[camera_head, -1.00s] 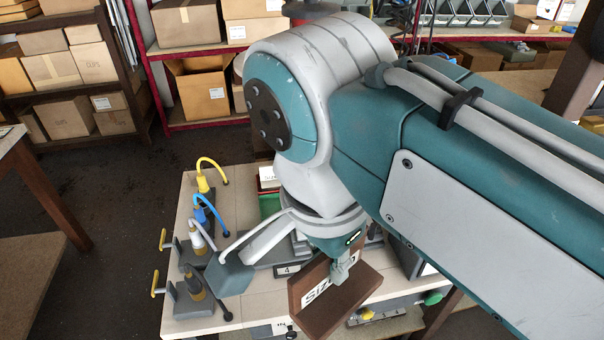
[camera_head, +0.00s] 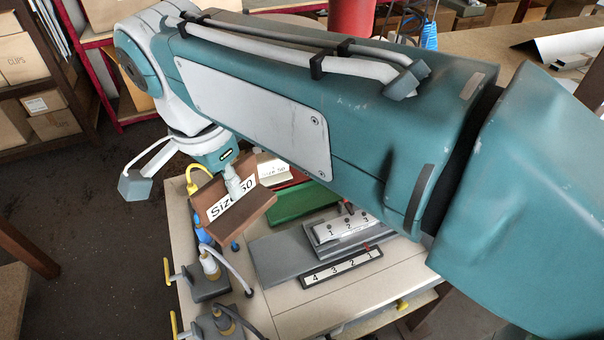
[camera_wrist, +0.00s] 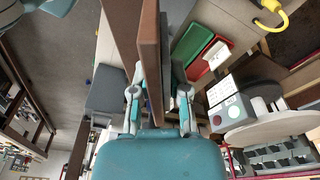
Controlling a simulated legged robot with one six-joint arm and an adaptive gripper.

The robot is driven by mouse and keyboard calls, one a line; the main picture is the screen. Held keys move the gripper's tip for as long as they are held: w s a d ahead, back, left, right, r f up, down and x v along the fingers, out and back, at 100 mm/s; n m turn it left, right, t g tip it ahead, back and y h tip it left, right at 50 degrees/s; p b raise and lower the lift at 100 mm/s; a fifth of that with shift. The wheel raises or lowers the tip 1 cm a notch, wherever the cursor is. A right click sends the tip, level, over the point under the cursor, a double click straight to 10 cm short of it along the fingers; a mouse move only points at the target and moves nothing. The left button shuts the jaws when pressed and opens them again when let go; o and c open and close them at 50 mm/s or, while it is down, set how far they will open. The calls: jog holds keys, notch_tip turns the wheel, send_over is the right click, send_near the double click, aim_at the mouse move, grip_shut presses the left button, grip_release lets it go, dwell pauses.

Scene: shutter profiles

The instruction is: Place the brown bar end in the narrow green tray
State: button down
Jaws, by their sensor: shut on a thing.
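The brown bar end (camera_head: 208,192) is an angled dark brown piece with a white "Size 50" label. My gripper (camera_head: 240,183) is shut on it and holds it in the air, tilted, over the far left part of the bench. In the wrist view, the bar end (camera_wrist: 150,50) stands between the two fingers of my gripper (camera_wrist: 159,98). The green tray (camera_head: 303,205) lies on the bench to the right of the bar end, partly hidden under my arm. The green tray also shows in the wrist view (camera_wrist: 189,46), right of the bar end.
A red tray (camera_wrist: 213,60) lies beside the green one, with a white card at it. A grey block (camera_head: 340,228) marked 1, 2, 3 and a number strip (camera_head: 340,268) stand nearer. Posts with coloured hoses (camera_head: 209,264) line the left bench edge. Boxed shelves stand behind.

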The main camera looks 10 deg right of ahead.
jog(key=w+a+f+m, duration=0.1)
jog(key=w+a+f, duration=0.15)
jog(key=w, duration=0.25)
jog(key=m, duration=0.5)
send_over(290, 200)
notch_tip(290, 200, down, 22)
jog(key=shift+g, duration=0.4)
jog(key=f, duration=0.5)
jog(key=shift+s+a+f, duration=0.1)
jog(key=shift+a+f, duration=0.25)
jog(key=shift+d+f, duration=0.1)
jog(key=shift+f, duration=1.65)
jog(key=shift+f, duration=0.1)
jog(key=c, duration=0.8)
grip_release()
jog(key=shift+o, duration=0.9)
